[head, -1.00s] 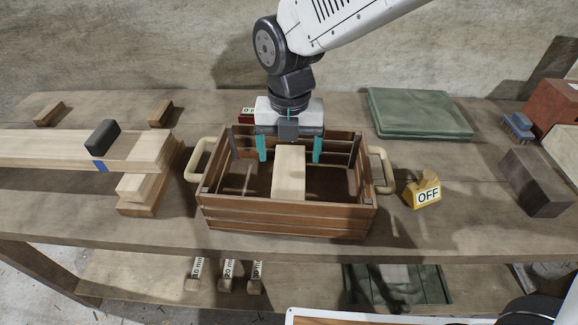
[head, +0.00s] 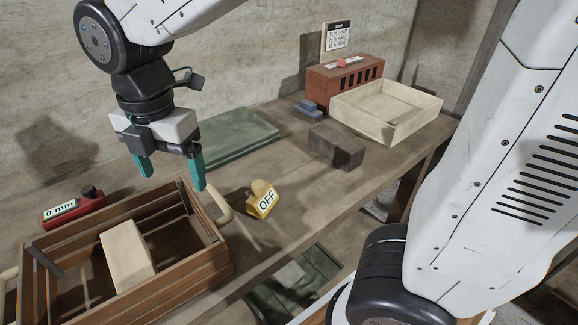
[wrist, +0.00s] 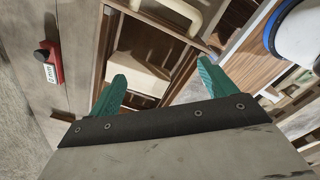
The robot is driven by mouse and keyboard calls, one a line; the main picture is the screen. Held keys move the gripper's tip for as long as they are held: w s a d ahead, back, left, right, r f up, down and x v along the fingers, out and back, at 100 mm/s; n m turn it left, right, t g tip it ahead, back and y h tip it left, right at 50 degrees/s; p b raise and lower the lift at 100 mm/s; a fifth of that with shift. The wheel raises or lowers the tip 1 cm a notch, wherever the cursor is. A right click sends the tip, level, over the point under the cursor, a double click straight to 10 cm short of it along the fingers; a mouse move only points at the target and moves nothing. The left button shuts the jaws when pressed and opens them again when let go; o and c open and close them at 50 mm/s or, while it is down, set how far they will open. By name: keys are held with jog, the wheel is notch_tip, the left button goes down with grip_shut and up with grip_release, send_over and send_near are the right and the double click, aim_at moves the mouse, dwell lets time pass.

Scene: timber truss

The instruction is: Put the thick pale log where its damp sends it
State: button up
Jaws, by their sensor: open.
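The thick pale log (head: 126,256) lies in the slatted wooden crate (head: 180,278) at the lower left of the head view. It also shows in the wrist view (wrist: 140,73), inside the crate and beyond my fingertips. My gripper (head: 172,178) is open and empty, with teal fingers, raised above the back right part of the crate and apart from the log. A yellow block marked OFF (head: 263,200) stands on the bench right of the crate. A red gauge reading 0 mm (head: 75,208) stands behind the crate.
A green folded cloth or mat (head: 235,137) lies behind my gripper. A dark block (head: 337,147), a blue brush (head: 307,110), a pale open tray (head: 385,112) and a red slotted box (head: 345,80) stand at the right.

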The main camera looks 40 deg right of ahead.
jog(key=s+d+m, duration=0.7)
jog(key=d+m, duration=0.2)
jog(key=m, duration=0.3)
jog(key=s+d+m, duration=0.7)
jog(key=d+m, duration=0.2)
jog(key=m, duration=0.4)
jog(key=shift+d+r+m+t, duration=0.15)
jog(key=shift+m+t, duration=0.15)
jog(key=shift+t, duration=0.1)
jog(key=shift+s, duration=0.1)
